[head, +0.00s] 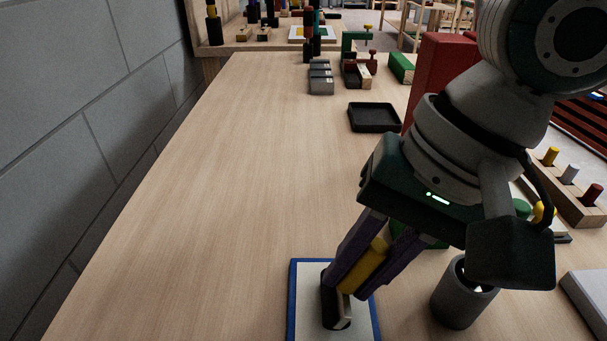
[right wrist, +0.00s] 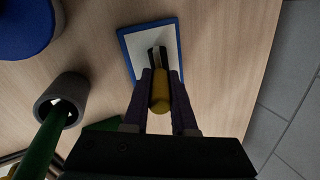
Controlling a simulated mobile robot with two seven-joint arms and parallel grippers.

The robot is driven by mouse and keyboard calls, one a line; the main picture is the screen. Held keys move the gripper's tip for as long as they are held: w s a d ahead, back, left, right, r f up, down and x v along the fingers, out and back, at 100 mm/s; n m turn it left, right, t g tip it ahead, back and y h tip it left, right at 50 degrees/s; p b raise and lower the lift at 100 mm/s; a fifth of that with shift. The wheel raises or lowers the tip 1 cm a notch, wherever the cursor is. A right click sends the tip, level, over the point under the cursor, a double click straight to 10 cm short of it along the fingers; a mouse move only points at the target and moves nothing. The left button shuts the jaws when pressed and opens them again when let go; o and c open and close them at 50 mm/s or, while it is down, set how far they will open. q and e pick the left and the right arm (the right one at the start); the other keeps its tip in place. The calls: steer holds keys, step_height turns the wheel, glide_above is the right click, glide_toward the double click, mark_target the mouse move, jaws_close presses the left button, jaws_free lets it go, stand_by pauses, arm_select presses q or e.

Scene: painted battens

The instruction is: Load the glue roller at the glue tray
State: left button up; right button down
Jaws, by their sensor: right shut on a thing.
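My right gripper (head: 375,255) is shut on the yellow handle of the glue roller (head: 363,270). The roller's dark head points down over the white inside of a blue-rimmed tray (head: 293,290), which looks like the glue tray. In the right wrist view the roller (right wrist: 160,92) sits between the purple fingers (right wrist: 159,97), its head over the white area of the tray (right wrist: 127,50). I cannot tell whether the head touches the white surface. My left gripper is not in view.
A grey cup (head: 460,305) stands right of the tray. A shallow black tray (head: 374,117) lies further back, near grey blocks (head: 321,78) and a green clamp (head: 350,45). A red box (head: 440,70) stands behind my right arm. The table's left half is clear, beside a grey wall.

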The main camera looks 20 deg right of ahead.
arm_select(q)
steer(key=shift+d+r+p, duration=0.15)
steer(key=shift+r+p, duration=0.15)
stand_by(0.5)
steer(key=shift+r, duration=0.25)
arm_select(e)
steer(key=shift+d+f, duration=0.1)
steer(key=shift+f, duration=0.1)
stand_by(1.0)
arm_select(q)
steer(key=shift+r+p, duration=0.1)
steer(key=shift+p, duration=0.25)
arm_select(e)
steer(key=shift+r, duration=0.1)
arm_select(q)
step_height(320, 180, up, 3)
steer(key=p, duration=0.2)
steer(key=shift+p, duration=0.4)
arm_select(e)
step_height(320, 180, up, 2)
steer(key=shift+r, duration=0.1)
step_height(320, 180, up, 5)
steer(key=p, duration=0.7)
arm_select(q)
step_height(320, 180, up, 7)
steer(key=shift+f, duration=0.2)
